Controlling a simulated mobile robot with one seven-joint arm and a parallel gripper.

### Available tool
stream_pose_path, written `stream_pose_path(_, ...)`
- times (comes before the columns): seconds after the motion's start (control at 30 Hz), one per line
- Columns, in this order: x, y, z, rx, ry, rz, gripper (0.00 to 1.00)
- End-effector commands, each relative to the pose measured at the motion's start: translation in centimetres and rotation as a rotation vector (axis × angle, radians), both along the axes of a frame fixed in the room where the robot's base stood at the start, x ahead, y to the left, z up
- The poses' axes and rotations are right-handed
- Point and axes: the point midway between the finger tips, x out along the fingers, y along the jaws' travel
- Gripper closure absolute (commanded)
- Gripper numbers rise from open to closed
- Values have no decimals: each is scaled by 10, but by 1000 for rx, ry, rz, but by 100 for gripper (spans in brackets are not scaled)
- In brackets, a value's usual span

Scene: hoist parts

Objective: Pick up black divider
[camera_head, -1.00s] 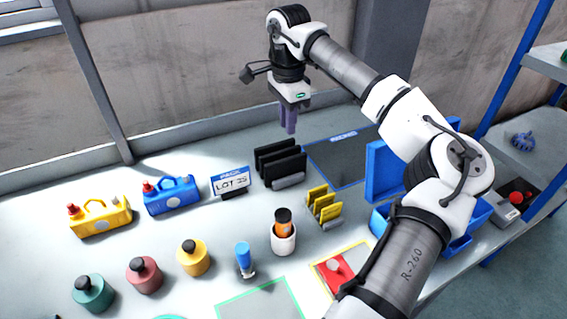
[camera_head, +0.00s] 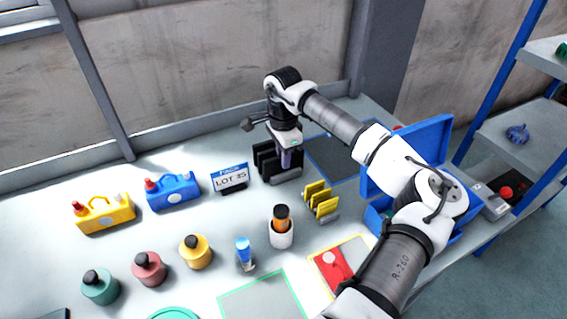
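The black dividers (camera_head: 266,163) stand upright in a grey rack (camera_head: 287,178) near the back middle of the table. The fingers overlap the black plates in the picture. I cannot tell whether they touch or enclose one. The finger gap is too small to make out.
A LOT 35 sign (camera_head: 231,178) stands left of the rack. Yellow dividers (camera_head: 320,199) and a white cup with an orange-and-black item (camera_head: 281,228) stand in front. A blue open box (camera_head: 432,150) is right. A dark marked mat (camera_head: 335,158) lies behind, right of the rack.

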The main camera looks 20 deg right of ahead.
Motion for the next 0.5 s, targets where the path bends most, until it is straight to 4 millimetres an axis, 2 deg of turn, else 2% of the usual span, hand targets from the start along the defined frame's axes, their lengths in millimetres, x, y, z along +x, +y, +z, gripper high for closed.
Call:
stream_pose_path(0.13, 0, 0, 0, 0, 0, 0, 83)
stream_pose_path(0.27, 0, 0, 0, 0, 0, 0, 100)
stream_pose_path(0.5, 0, 0, 0, 0, 0, -1, 100)
